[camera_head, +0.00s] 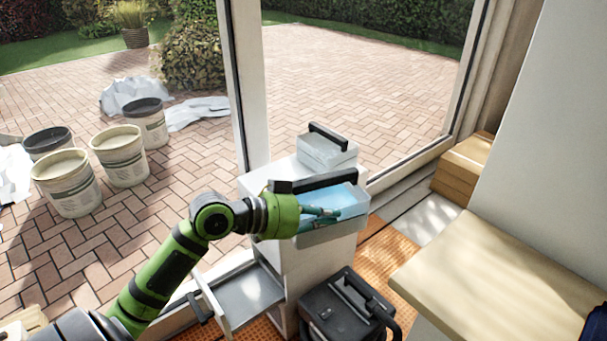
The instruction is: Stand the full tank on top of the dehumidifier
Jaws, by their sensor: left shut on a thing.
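The dehumidifier (302,262) is a tall white box in the middle, by the glass door. The full tank (347,228) is a clear box with blue water and a dark handle. It is at the front part of the dehumidifier's top; I cannot tell whether it touches the top. My left gripper (337,213) reaches in from the left and is shut on the tank, its fingers over the near side. A second clear tank (327,154) with a black handle stands upright at the back of the top. My right gripper is not in view.
A grey open tray or drawer (247,298) sticks out low at the dehumidifier's left. A black case (350,312) stands on the orange floor in front. A wooden bench top (490,275) is at right. Several buckets (119,157) stand on the paving outside.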

